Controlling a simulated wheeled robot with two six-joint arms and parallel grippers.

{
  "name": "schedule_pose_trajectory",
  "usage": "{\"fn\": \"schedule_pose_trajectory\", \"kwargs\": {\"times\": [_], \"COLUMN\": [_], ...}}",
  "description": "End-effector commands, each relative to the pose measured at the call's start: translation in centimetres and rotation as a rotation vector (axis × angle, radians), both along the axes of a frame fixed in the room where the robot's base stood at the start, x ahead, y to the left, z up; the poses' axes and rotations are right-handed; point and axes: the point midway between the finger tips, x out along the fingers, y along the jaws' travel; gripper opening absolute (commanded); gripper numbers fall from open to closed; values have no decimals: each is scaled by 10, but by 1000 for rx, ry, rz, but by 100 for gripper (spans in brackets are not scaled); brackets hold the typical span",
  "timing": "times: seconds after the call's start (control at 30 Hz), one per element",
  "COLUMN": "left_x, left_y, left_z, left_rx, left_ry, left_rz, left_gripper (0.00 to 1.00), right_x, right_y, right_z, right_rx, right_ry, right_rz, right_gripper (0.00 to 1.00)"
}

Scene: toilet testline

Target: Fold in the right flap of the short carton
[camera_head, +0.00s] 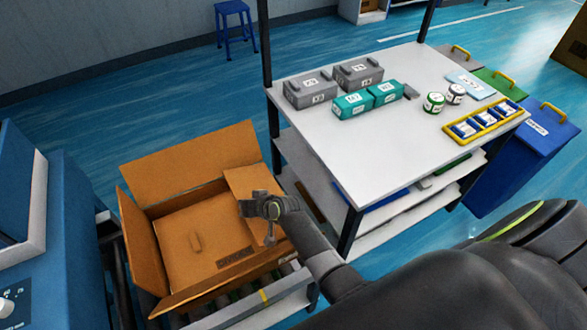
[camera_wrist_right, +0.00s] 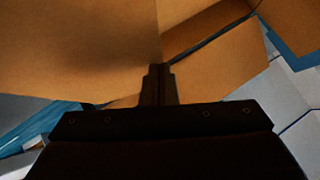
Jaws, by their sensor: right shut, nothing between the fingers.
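The short carton (camera_head: 128,240) is an open brown box at the lower left in the head view. Its right flap (camera_head: 240,180) leans inward over the right part of the opening, partly hidden by my gripper. The back flap (camera_head: 190,160) stands up, and the left and front flaps are spread outward. My right gripper (camera_head: 252,208) is shut and empty at the right flap; I cannot tell whether it touches. In the right wrist view the shut fingers (camera_wrist_right: 158,84) point at brown cardboard (camera_wrist_right: 80,45), close in front. My left gripper is out of view.
The carton stands on a roller conveyor (camera_head: 262,298). A white table (camera_head: 350,150) with grey and teal boxes, cans and a yellow tray is close on the right. A blue machine (camera_head: 65,220) stands left. Inside the carton is a flat brown panel (camera_head: 180,255).

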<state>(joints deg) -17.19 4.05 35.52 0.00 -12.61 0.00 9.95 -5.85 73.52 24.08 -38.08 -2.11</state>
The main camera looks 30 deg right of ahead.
Motion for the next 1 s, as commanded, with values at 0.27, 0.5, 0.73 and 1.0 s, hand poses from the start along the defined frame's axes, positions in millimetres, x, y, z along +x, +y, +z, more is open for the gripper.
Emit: {"fn": "schedule_pose_trajectory", "kwargs": {"times": [0.27, 0.5, 0.73, 1.0], "left_x": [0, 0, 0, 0], "left_y": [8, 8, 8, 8], "left_z": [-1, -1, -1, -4], "left_rx": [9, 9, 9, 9], "left_ry": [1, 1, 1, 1], "left_rz": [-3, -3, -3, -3], "left_gripper": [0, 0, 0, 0], "right_x": [0, 0, 0, 1], "right_y": [2, 2, 1, -11], "right_z": [-4, -4, -4, -7], "right_rx": [1, 1, 0, 1], "right_ry": [-1, -1, -1, -1], "right_rz": [0, 0, 0, -1], "right_gripper": [0, 0, 0, 0]}}
